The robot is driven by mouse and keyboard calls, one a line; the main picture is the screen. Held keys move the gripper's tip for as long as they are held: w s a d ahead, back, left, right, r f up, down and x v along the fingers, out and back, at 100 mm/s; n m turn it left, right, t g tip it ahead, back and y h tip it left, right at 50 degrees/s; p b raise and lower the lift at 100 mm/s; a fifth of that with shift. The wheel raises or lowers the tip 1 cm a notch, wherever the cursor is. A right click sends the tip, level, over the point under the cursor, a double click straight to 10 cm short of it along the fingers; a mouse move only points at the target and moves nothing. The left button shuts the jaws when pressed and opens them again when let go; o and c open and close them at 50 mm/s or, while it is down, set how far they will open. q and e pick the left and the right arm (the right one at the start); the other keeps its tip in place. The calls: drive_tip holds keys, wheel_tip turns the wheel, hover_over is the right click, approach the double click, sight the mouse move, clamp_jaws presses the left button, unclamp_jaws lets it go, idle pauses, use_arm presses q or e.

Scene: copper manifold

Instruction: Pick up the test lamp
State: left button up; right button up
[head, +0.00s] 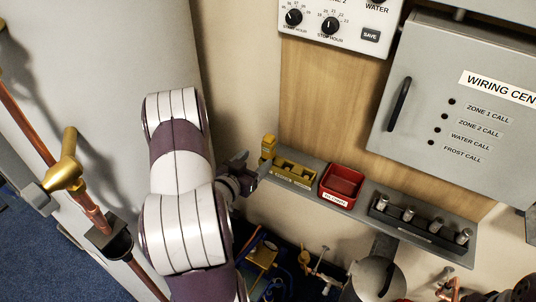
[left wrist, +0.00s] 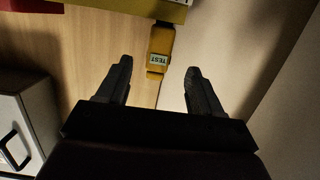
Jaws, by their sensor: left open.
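The test lamp (left wrist: 160,48) is a small yellow block with a "TEST" label. In the left wrist view it is at the upper middle, beyond the fingertips and roughly between their lines. In the head view a yellow upright piece (head: 268,146) that looks like the lamp stands at the left end of the shelf, by a yellow holder (head: 291,171). My left gripper (head: 249,166) is just left of it; in the left wrist view the gripper (left wrist: 158,72) is open with nothing between its fingers. My right gripper is not in view.
The narrow grey shelf (head: 362,212) also carries a red bin (head: 341,184) and a dark rack (head: 417,222) with several metal cylinders. A grey wiring box (head: 440,90) hangs above right. Copper pipe with a brass valve (head: 64,177) runs at left. Pipework and tools lie below the shelf.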

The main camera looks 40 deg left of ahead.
sight(266, 149)
use_arm(q)
drive_tip(key=shift+w+a, duration=0.15)
drive_tip(key=shift+w, duration=0.3)
drive_tip(key=x, duration=0.4)
drive_tip(key=shift+w+r, duration=0.15)
drive_tip(key=shift+w, duration=0.4)
drive_tip(key=shift+s, duration=0.1)
drive_tip(key=c, duration=1.2)
wheel_tip(266, 149, up, 5)
drive_tip(key=shift+f+p, duration=0.25)
drive_tip(key=shift+p, duration=0.15)
drive_tip(key=w+d+r, duration=0.6)
drive_tip(key=w+d, duration=0.2)
drive_tip(key=shift+d+r, duration=0.2)
drive_tip(key=shift+d, duration=0.2)
